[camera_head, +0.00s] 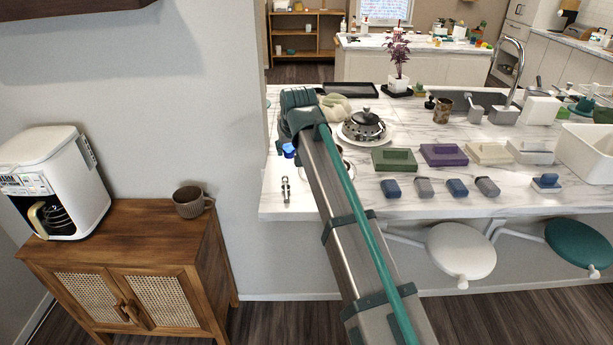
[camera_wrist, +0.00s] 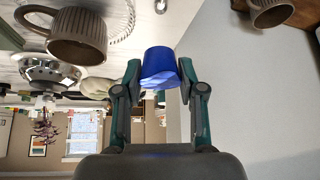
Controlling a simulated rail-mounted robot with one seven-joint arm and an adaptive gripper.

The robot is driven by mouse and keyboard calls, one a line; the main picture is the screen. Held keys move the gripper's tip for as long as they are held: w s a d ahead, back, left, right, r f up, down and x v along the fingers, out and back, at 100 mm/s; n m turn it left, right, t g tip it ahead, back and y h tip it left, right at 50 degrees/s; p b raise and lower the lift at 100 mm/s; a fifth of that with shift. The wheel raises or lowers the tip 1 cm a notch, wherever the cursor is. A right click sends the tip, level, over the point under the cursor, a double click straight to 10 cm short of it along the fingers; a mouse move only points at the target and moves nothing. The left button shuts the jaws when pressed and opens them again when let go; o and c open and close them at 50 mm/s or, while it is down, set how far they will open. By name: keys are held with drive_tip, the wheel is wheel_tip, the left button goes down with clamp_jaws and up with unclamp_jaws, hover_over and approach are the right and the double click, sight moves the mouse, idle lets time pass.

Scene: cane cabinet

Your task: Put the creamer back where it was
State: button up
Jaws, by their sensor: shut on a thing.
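In the wrist view, my gripper (camera_wrist: 160,78) is shut on a small blue vessel (camera_wrist: 159,62), which I take to be the creamer. A finger presses on each side of it. In the head view only a bit of the blue creamer (camera_head: 289,150) shows, left of my arm at the counter's left end. My fingers are mostly hidden there. The wrist view is upside down, and I cannot tell the creamer's exact height over the counter.
A brown mug (camera_head: 190,202) stands on the cane cabinet (camera_head: 130,235) beside a white coffee machine (camera_head: 55,180). Another brown mug (camera_wrist: 75,35) is on the marble counter (camera_head: 400,205), near a metal kettle (camera_head: 364,125). A wall edge (camera_head: 262,100) stands close left of my gripper.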

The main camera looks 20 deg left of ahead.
drive_tip(key=shift+d, duration=0.7)
drive_tip(key=shift+w+f+p, duration=0.25)
drive_tip(key=shift+p, duration=0.05)
drive_tip(key=w+a+f+p, duration=0.3)
drive_tip(key=w+a+f, duration=0.15)
drive_tip(key=w, duration=0.35)
drive_tip(key=p, duration=0.2)
hover_over(287, 166)
drive_tip(key=s+d, duration=0.1)
drive_tip(key=s, duration=0.1)
drive_tip(key=f, duration=0.5)
drive_tip(key=shift+w, duration=0.25)
wheel_tip(287, 166, down, 3)
drive_tip(key=shift+r+p, duration=0.1)
drive_tip(key=shift+p, duration=0.55)
drive_tip(key=shift+f, duration=0.3)
drive_tip(key=shift+f, duration=0.1)
